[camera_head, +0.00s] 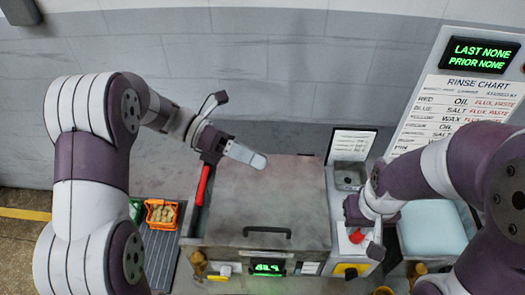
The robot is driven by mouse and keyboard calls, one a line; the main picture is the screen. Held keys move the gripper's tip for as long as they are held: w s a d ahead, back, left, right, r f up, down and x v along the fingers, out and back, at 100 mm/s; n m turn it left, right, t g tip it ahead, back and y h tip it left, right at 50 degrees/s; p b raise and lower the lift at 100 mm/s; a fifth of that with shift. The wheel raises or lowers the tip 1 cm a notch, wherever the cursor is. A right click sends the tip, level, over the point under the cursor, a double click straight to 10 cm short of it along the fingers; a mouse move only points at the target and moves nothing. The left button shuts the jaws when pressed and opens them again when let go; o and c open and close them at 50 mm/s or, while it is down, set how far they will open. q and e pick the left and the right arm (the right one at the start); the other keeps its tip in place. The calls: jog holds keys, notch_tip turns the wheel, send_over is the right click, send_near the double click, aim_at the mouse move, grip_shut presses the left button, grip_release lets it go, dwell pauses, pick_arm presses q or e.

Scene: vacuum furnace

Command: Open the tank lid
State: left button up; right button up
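The tank (255,262) stands in the centre of the head view, with a flat grey lid (268,190) lying level and closed on top. A black handle (267,231) is at the lid's front edge. A red bar (203,184) runs along the tank's left side. My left gripper (235,150) is over the lid's back left corner, at the upper end of the red bar. One pale finger points right; I cannot tell whether it grips the bar. My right gripper (358,215) is right of the lid, just above a red knob (357,236); its fingers are mostly hidden.
A green-lit display (268,268) is on the tank front. An orange basket (161,215) sits on a ribbed rack at left. A light blue pad (432,230) is at right. A rinse chart board (455,105) and a small sign (351,146) stand behind.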

pick_arm(q)
jog(key=shift+x, duration=1.05)
jog(key=shift+f, duration=0.1)
grip_shut()
dwell(0.4)
grip_release()
